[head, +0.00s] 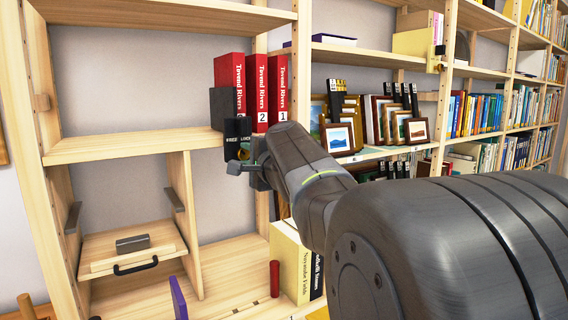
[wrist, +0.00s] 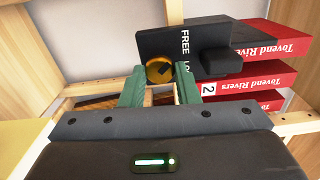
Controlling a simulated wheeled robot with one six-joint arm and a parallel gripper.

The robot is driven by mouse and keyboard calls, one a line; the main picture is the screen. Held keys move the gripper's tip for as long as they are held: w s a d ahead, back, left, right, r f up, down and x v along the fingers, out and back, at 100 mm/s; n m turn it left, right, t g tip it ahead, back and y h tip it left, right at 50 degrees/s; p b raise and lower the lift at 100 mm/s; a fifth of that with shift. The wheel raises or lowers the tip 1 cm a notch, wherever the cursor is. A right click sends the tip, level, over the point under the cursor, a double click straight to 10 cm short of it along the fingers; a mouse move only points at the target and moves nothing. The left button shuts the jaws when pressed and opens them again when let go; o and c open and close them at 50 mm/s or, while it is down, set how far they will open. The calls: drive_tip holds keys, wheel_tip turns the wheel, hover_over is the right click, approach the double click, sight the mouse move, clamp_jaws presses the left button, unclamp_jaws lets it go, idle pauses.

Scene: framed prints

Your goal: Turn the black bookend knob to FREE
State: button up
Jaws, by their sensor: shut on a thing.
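The black bookend (head: 222,106) stands at the left of the red books on the shelf. Its front block shows the words FREE and LOCK, the second partly hidden in the wrist view (wrist: 165,42). A round brass-coloured knob (wrist: 159,68) with a dark mark sits beside the word FREE. My gripper (wrist: 158,84) has its two green fingers on either side of the knob, shut on it. The mark's exact pointing is hard to tell. In the head view my gripper (head: 240,166) is at the bookend's front, and the knob is not clear there.
Red numbered books (head: 257,90) stand right of the bookend; a black block (wrist: 222,62) juts out near the knob. Framed pictures (head: 338,138) stand farther right. Below left is a wooden drawer (head: 130,262) with a black handle. The shelf left of the bookend is clear.

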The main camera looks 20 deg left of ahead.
drive_tip(key=shift+n, duration=0.3)
idle(0.4)
drive_tip(key=o, duration=1)
drive_tip(key=shift+c, duration=0.2)
